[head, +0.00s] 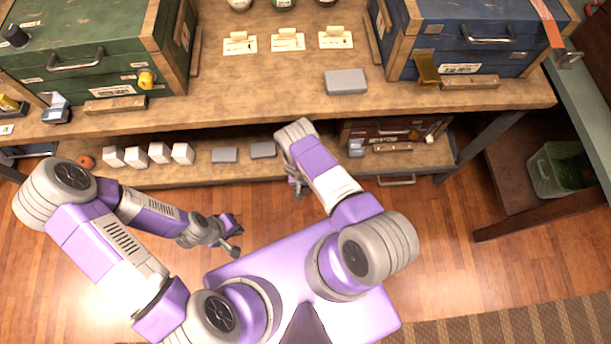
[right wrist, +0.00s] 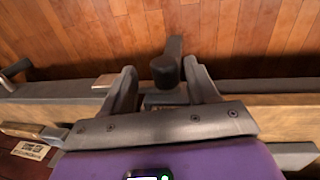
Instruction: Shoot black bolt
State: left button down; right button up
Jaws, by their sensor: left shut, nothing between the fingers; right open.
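I cannot identify a black bolt for certain. In the right wrist view a dark bar with a blunt black end (right wrist: 165,72) shows between the fingertips; I cannot tell whether it is touched. In the head view a black round piece (head: 15,36) stands at the left end of the green chest (head: 90,25). My right gripper (head: 298,186) is open, pointing down just in front of the lower shelf, partly hidden by its arm. It also shows in the right wrist view (right wrist: 160,80). My left gripper (head: 232,238) is shut and empty over the floor.
The wooden workbench (head: 250,85) carries a blue chest (head: 470,25), a grey block (head: 345,81) and paper tags (head: 288,41). The lower shelf (head: 210,170) holds several white blocks (head: 160,153) and a dark red box (head: 385,130). A green crate (head: 562,172) stands right. Floor in front is clear.

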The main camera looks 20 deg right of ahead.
jog(key=r, duration=0.2)
jog(key=r+p, duration=0.1)
jog(key=r, duration=0.1)
jog(key=r+p, duration=0.1)
jog(key=r, duration=0.1)
jog(key=shift+w+a+r, duration=0.15)
jog(key=shift+a, duration=0.25)
pick_arm(q)
notch_tip(320, 180, up, 3)
jog(key=shift+f, duration=0.1)
